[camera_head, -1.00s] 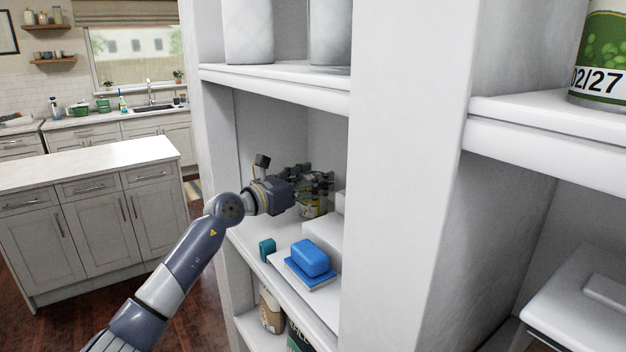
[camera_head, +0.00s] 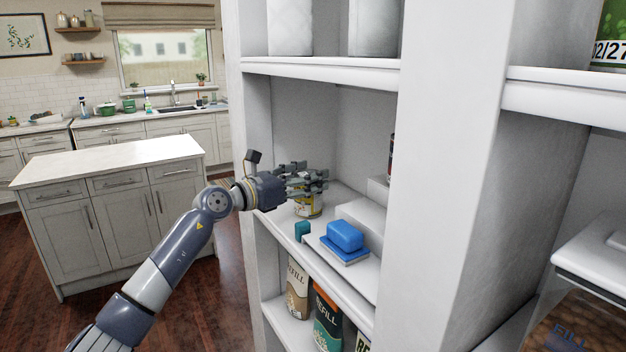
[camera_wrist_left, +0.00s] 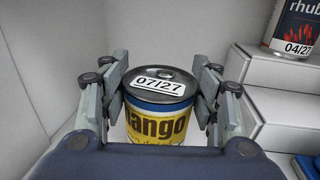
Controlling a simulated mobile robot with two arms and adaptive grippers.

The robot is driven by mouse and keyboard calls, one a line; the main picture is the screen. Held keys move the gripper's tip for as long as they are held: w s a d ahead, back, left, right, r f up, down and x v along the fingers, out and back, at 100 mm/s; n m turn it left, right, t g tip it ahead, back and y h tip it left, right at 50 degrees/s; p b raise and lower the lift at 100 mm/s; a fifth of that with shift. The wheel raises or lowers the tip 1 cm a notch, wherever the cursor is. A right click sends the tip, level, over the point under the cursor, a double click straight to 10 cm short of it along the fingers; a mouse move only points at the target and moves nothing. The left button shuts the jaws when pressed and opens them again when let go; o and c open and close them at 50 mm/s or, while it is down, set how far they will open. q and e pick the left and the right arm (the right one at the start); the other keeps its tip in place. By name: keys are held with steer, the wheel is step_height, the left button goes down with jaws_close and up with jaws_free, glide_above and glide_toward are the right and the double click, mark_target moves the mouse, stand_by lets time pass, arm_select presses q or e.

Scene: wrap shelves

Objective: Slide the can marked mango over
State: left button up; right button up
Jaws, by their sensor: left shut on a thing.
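The mango can (camera_wrist_left: 158,105) has a yellow and blue label reading "ango" and a dark lid with a "07/27" tag. It stands upright on the middle shelf (camera_head: 352,205), in the left part of the compartment. My left gripper (camera_wrist_left: 160,95) is shut on it, with a finger on each side of the can. In the head view the can (camera_head: 309,206) shows below the fingers of my left gripper (camera_head: 312,183), which hide its top. My right gripper is not in view.
A white stepped riser (camera_wrist_left: 262,112) stands right of the can, with a "rhub" can (camera_wrist_left: 293,25) dated 04/27 on it. Refill packs (camera_head: 327,318) stand below.

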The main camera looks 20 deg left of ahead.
arm_select(q)
steer(key=shift+s+a, duration=0.5)
steer(key=shift+s, duration=0.05)
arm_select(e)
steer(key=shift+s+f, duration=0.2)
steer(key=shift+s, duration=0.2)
arm_select(q)
steer(key=o, duration=1.4)
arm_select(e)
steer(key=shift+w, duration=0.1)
arm_select(q)
steer(key=v, duration=1.2)
